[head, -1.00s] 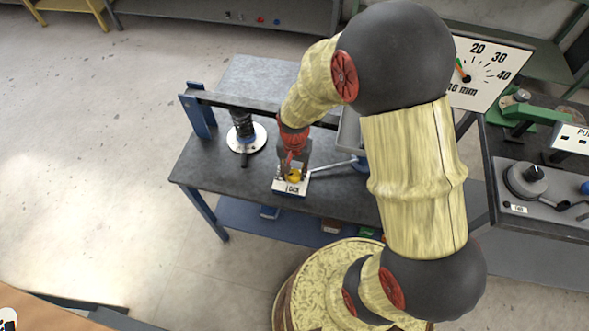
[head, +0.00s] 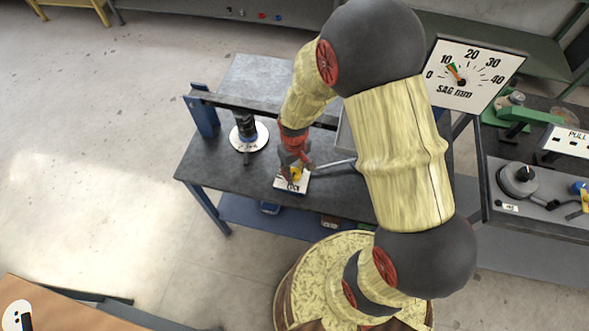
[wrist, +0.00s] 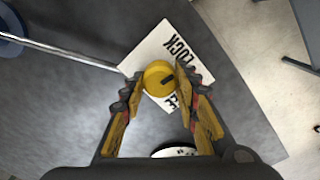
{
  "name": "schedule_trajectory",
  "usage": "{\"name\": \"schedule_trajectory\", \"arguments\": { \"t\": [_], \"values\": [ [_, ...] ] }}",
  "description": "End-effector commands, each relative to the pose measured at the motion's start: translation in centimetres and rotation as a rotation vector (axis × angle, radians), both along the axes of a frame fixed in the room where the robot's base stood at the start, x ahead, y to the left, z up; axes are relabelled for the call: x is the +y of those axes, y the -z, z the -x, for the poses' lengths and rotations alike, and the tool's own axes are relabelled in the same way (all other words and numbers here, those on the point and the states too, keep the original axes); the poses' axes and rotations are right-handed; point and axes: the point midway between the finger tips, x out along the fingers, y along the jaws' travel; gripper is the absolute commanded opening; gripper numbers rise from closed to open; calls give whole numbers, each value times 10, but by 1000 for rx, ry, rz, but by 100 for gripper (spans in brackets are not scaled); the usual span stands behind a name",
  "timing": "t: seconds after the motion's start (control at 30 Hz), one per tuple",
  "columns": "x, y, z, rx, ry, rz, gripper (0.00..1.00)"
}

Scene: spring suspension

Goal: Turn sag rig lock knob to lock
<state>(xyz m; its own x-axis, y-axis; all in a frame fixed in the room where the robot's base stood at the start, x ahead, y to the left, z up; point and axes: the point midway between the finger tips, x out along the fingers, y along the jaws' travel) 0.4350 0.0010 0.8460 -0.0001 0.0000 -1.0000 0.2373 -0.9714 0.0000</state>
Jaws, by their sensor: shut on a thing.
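The yellow lock knob (wrist: 158,77) sits on a white plate (wrist: 160,45) with black lettering; "LOCK" reads upside down in the wrist view. A dark pointer mark on the knob slants toward the upper right there. My gripper (wrist: 160,88) has its two fingers on either side of the knob and is shut on it. In the head view my gripper (head: 294,170) reaches down over the white plate (head: 290,187) near the table's front edge, hiding part of the knob (head: 297,174).
A metal rod (head: 332,164) runs beside the plate. A black cylinder on a white disc (head: 249,137) stands left on the dark table (head: 215,165). A sag gauge (head: 476,75) stands behind right, its needle near 10. Another bench (head: 540,235) holds fixtures at right.

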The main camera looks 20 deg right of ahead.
Motion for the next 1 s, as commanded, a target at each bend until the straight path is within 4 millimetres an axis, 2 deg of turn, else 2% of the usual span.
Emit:
{"name": "schedule_trajectory", "arguments": {
  "t": [0.3, 0.83, 0.87, 1.0],
  "values": [
    [0, 0, 0, 0, -111, 0, 6],
    [0, 0, 0, 0, -131, 0, 6],
    [0, 0, 0, 0, -131, 0, 32],
    [0, 0, 0, 0, -130, 0, 40]
  ]
}}
